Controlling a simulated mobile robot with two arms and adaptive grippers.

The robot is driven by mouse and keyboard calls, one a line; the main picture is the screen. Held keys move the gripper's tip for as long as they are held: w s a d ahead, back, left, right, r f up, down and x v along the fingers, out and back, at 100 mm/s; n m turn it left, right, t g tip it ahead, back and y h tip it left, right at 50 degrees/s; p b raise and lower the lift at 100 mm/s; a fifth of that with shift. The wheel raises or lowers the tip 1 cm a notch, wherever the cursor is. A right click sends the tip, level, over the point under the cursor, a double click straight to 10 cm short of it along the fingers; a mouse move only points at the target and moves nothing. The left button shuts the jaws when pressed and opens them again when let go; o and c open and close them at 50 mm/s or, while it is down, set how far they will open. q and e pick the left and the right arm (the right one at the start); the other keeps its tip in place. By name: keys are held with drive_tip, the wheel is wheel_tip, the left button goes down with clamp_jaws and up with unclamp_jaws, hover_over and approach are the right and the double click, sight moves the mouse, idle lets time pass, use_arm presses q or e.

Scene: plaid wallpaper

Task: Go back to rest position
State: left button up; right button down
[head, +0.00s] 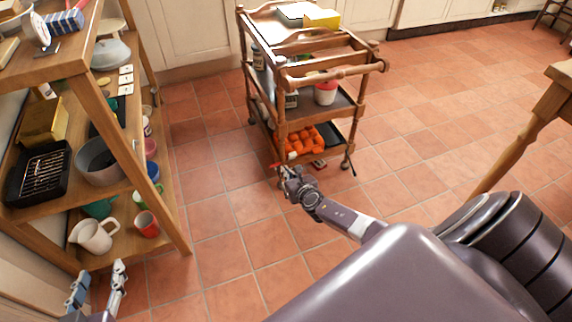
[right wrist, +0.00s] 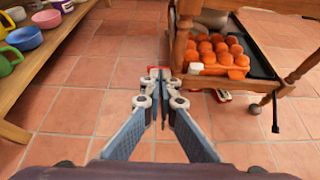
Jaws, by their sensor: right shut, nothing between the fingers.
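My right gripper (head: 284,170) is shut and empty, low in front of the wooden trolley's near left leg. It also shows in the right wrist view (right wrist: 158,78), its fingers together above the tiled floor. A small red thing (right wrist: 158,70) shows just beyond the fingertips; I cannot tell what it is. My left gripper (head: 98,277) is at the bottom left of the head view, its two fingers apart with nothing between them. It is near the lower shelf of the wooden rack.
The wooden trolley (head: 283,120) stands ahead, with orange round items (head: 303,142) on its bottom shelf. A wooden rack (head: 120,135) with crockery, a white jug (head: 93,235) and a red cup (head: 147,224) is at left. A table leg (head: 508,150) is at right. Tiled floor between is clear.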

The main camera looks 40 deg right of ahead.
idle(0.5)
